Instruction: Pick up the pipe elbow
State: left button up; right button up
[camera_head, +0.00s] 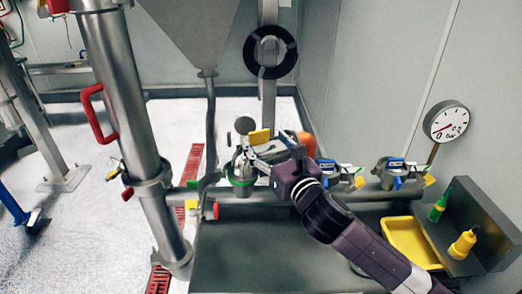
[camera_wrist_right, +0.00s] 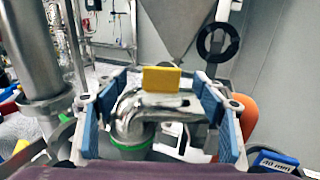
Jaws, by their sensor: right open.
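The pipe elbow (camera_wrist_right: 130,112) is a shiny metal bend above a green ring (camera_wrist_right: 132,143) in the right wrist view. In the head view the elbow (camera_head: 241,168) stands over the horizontal pipe, partly hidden. A yellow tag (camera_wrist_right: 161,79) shows at its upper side. My right gripper (camera_wrist_right: 160,92) is open, with blue-padded fingers on either side of the elbow. In the head view my right gripper (camera_head: 257,160) reaches in from the lower right. I cannot tell whether the pads touch the elbow. My left gripper is not in view.
A thick vertical pipe (camera_head: 122,85) with a red handle (camera_head: 97,113) stands left of the elbow. A hopper (camera_head: 195,30) hangs behind. Clamped fittings (camera_head: 391,170), a yellow tray (camera_head: 406,243), bottles (camera_head: 463,243) and a gauge (camera_head: 446,122) are to the right.

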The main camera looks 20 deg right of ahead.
aim_at(259, 131)
jog(key=w, duration=0.1)
jog(key=w+p, duration=0.1)
jog(key=w, duration=0.1)
jog(key=shift+r, duration=0.2)
jog(key=shift+w+a+f+p, duration=0.1)
jog(key=shift+w+p, duration=0.15)
jog(key=shift+w, duration=0.45)
jog(key=shift+w+a+f+p, duration=0.1)
jog(key=shift+w+p, duration=0.15)
jog(key=shift+w, duration=0.45)
jog(key=shift+c, duration=0.7)
jog(key=c, duration=0.7)
grip_shut()
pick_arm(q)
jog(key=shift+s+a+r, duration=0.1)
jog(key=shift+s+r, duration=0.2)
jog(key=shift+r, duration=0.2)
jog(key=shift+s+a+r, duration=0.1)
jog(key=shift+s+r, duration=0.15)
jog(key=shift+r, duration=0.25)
pick_arm(e)
jog(key=shift+r, duration=0.2)
